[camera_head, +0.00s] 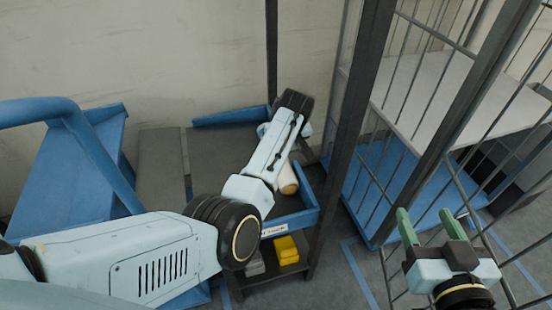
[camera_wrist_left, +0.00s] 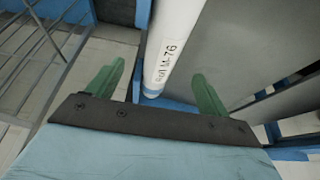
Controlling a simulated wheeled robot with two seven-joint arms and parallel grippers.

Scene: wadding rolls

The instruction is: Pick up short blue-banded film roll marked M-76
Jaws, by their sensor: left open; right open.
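A white roll (camera_wrist_left: 172,40) with black lettering ending in M-76 and a blue band at its near end shows in the left wrist view. My left gripper (camera_wrist_left: 158,75) is open, its green fingers on either side of the roll's near end in the picture. I cannot tell whether they touch it or how deep it lies between them. In the head view my left arm reaches over a blue-edged shelf and hides its own fingers. A pale roll end (camera_head: 288,182) shows beside that arm; its marking is hidden. My right gripper (camera_head: 424,220) is open and empty at the lower right.
The shelf's blue rim (camera_head: 300,219) bears a white label. Yellow (camera_head: 286,249) and grey blocks sit on a lower shelf. A dark post (camera_head: 345,130) and a wire cage cart (camera_head: 400,170) stand close on the right. A blue cart (camera_head: 65,170) stands left.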

